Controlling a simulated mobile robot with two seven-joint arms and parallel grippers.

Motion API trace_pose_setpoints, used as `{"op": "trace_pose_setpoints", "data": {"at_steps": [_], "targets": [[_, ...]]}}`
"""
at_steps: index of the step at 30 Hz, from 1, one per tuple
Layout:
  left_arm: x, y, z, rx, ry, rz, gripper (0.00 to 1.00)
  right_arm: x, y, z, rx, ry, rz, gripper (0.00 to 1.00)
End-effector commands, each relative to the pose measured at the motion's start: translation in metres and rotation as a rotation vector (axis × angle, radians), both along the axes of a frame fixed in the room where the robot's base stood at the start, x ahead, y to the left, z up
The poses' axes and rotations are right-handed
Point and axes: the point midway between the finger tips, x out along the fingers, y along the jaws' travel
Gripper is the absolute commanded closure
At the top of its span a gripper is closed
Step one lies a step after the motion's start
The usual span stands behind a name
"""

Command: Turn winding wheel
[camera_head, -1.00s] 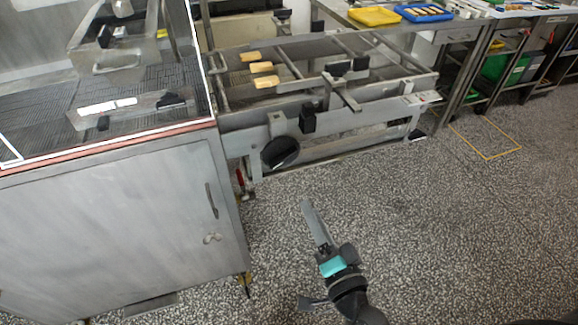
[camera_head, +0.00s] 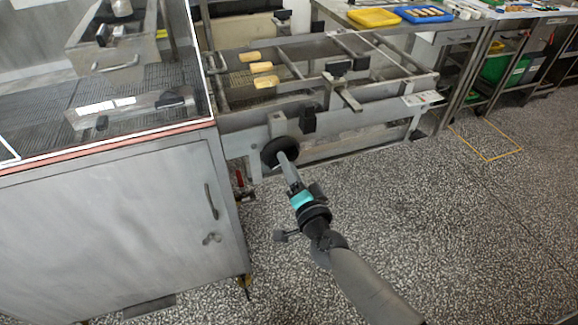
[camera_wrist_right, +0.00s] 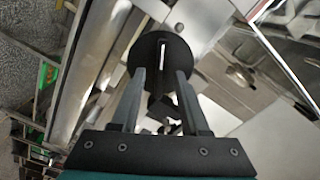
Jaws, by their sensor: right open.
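The winding wheel (camera_head: 270,150) is a round black disc on the side of the metal conveyor frame, below its rail. In the right wrist view the black wheel (camera_wrist_right: 150,45) lies ahead, behind the fingertips. My right gripper (camera_head: 283,156) reaches up from below, and its tips overlap the lower right part of the wheel in the head view. In the right wrist view its two fingers (camera_wrist_right: 158,75) stand apart with a gap between them. Whether they touch the wheel I cannot tell. My left gripper is not in view.
A grey metal cabinet (camera_head: 110,225) stands close on the left. Yellow (camera_head: 374,18) and blue (camera_head: 423,14) trays lie on a table behind. The speckled floor at right is free.

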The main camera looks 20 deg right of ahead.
Motion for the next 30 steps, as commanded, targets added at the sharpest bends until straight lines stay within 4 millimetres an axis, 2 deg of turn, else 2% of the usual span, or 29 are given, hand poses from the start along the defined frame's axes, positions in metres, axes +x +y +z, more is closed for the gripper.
{"op": "trace_pose_setpoints", "data": {"at_steps": [10,22,30], "targets": [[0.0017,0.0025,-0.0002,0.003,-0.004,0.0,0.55,0.003,0.0001,0.0002,0.0,0.0,0.0,0.55],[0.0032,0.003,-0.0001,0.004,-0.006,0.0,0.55,0.0027,0.0001,0.0001,0.0,0.0,0.0,1.0],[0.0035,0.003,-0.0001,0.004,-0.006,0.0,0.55,0.0026,0.0001,0.0001,0.0,0.0,0.0,1.0]]}}
